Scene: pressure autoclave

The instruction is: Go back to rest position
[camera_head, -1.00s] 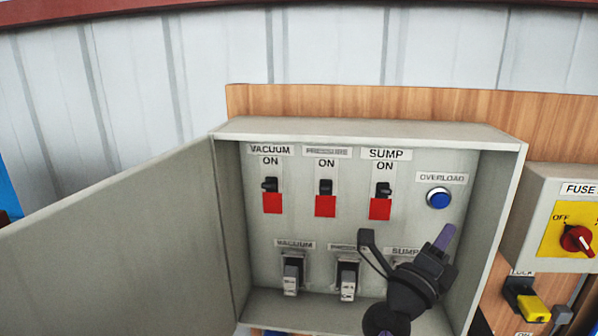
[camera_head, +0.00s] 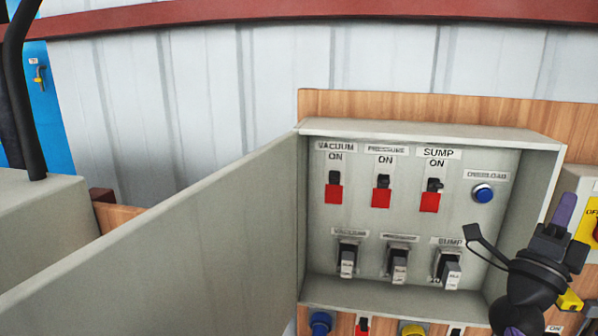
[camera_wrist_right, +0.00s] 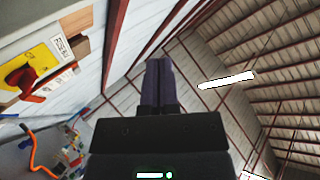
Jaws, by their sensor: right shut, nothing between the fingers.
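My right gripper (camera_head: 564,212) is in front of the lower right corner of the open grey control box (camera_head: 400,285) in the head view. Its purple fingers point up and are shut with nothing between them. The closed fingers also show in the right wrist view (camera_wrist_right: 159,82), pointing up toward the wall and roof. The gripper looks apart from the box, though the exact gap is hard to tell. My left gripper is not in view.
The box door (camera_head: 170,245) hangs open to the left. Inside are several switches and a blue overload button (camera_head: 483,193). A fuse box with a yellow plate (camera_wrist_right: 28,75) is beside my right gripper. A blue cabinet (camera_head: 48,110) stands at the far left.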

